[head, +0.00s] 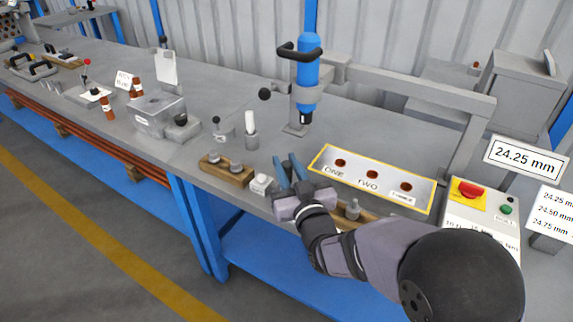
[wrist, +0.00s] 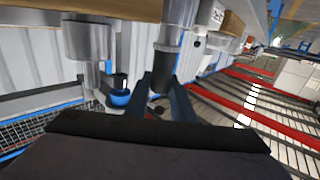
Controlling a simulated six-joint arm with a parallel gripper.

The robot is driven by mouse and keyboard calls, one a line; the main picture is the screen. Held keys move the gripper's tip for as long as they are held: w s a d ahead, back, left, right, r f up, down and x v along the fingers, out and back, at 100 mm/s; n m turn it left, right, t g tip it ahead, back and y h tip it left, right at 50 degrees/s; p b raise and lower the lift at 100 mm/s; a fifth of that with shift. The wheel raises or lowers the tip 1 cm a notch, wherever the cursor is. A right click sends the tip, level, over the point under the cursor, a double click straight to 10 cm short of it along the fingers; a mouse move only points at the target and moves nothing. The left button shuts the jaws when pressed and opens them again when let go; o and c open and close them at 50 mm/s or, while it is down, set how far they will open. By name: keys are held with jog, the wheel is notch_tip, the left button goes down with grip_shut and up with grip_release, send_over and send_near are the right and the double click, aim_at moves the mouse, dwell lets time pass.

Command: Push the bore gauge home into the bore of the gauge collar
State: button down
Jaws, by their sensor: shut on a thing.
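My gripper (head: 285,158) is at the near edge of the bench, left of the ONE/TWO plate. In the wrist view, my gripper (wrist: 163,80) has its two dark fingers on either side of a dark cylindrical grip with a wider bright metal body, which I take to be the bore gauge (wrist: 173,40). The fingers are shut on the dark part. In the head view the held piece is hard to make out between the fingers. I cannot tell for sure which thing is the gauge collar, nor whether the gauge touches it.
A control box (head: 480,215) is at far right.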

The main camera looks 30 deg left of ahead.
aim_at(288, 174)
jog(key=shift+f+b, duration=0.7)
jog(key=shift+f, duration=0.05)
jog(key=c, duration=1.4)
grip_release()
jog(key=shift+c, duration=0.2)
jog(key=shift+f, duration=0.1)
jog(key=shift+b+v, duration=0.3)
jog(key=shift+v, duration=3.35)
